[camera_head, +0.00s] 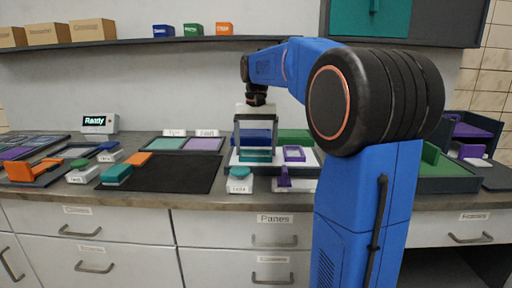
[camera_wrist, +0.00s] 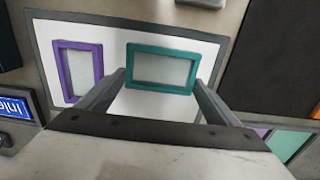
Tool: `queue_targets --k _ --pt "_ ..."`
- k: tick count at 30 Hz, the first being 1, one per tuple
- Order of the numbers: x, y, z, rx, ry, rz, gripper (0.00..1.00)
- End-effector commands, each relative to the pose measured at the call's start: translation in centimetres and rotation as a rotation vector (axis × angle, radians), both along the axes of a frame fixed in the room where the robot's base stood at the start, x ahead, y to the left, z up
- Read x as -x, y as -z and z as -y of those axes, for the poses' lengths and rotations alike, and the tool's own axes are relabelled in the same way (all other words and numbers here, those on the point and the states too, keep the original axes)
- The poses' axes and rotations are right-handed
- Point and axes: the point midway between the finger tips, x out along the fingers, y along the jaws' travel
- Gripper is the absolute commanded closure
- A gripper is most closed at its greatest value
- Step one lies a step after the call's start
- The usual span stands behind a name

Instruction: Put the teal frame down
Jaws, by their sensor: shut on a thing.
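My gripper (camera_head: 256,148) points down over the white board on the counter. It is shut on the teal frame (camera_head: 257,158), a rectangular ring. In the wrist view, my gripper (camera_wrist: 160,80) has a finger at each short side of the teal frame (camera_wrist: 164,48). The frame is over the white board (camera_wrist: 200,42), which has a dark grey border. I cannot tell whether the frame touches the board. A purple frame (camera_wrist: 97,72) lies on the board to its left in the wrist view; the purple frame (camera_head: 294,148) is on the right in the head view.
A black mat (camera_head: 185,173) lies left of the board. Teal and lilac panels (camera_head: 205,144) lie behind it. A white block with a teal top (camera_head: 239,173) and a purple piece (camera_head: 284,178) stand in front of the board. Blue and green pieces are behind.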

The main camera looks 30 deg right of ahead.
Motion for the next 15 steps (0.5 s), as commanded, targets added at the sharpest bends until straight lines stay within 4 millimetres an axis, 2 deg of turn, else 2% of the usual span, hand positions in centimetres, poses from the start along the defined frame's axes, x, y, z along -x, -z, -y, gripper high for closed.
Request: queue_targets --k 7,8,9,10,15 --pt "0.02 0.21 0.0 -0.001 0.0 -0.001 0.38" --pt "0.02 0.25 0.0 -0.001 0.0 -0.001 0.12" --pt "0.01 0.22 -0.01 -0.001 0.0 -0.001 0.03" --pt "0.01 0.22 -0.01 -0.001 0.0 -0.001 0.0" --pt "0.01 0.21 -0.01 -0.001 0.0 -0.001 0.0"
